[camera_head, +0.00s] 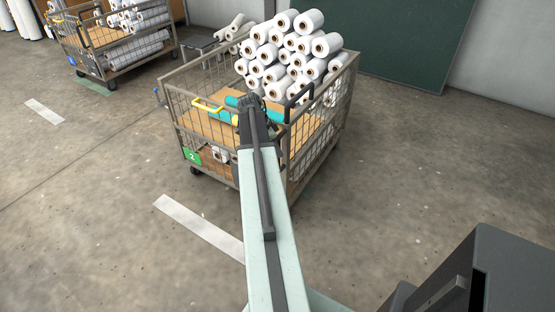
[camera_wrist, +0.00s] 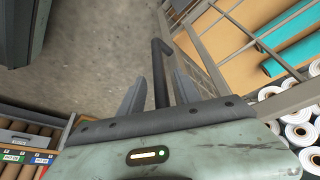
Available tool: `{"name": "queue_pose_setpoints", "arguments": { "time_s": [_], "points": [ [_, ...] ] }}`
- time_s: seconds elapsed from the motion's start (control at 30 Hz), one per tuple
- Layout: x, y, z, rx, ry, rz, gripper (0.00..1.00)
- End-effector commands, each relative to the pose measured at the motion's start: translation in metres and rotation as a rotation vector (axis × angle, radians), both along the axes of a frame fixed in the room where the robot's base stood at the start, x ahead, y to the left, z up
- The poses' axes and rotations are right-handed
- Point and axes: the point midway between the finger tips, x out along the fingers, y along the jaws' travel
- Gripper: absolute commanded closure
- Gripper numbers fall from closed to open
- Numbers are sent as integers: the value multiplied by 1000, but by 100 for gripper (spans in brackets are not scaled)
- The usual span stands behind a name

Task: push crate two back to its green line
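Crate two (camera_head: 192,125) is a wheeled wire cage with a green "2" label (camera_head: 192,156), upright in the middle of the head view. White rolls (camera_head: 290,50) are piled in its back, and teal rolls lie on its brown board. It has a yellow handle (camera_head: 207,104) and a black handle (camera_head: 300,94). My gripper (camera_wrist: 160,76) is open at the crate's near side. In the wrist view its fingers stand apart on either side of a dark bar (camera_wrist: 159,66), apparently the black handle. Crate two's green line is not clearly visible; my arm and the crate hide floor there.
A white floor strip (camera_head: 200,228) lies in front of crate two. Another loaded trolley (camera_head: 110,50) stands at the upper left over a green strip (camera_head: 95,88). A dark green panel (camera_head: 415,40) is on the wall behind. Floor at right is bare.

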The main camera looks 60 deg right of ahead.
Motion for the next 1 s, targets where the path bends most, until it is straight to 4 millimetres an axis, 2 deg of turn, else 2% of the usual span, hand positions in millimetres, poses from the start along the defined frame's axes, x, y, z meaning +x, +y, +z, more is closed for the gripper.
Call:
{"name": "queue_pose_setpoints", "arguments": {
  "time_s": [0.03,0.13,0.43,0.57,0.6,1.0],
  "points": [
    [-2,-3,-18,0,0,-1,60],
    [-5,-8,-29,0,0,0,60],
    [-6,-9,-28,1,0,1,60],
    [-6,-9,-28,1,0,2,97],
    [-6,-9,-28,1,0,2,100],
    [-5,-8,-28,1,0,3,100]
  ]
}}
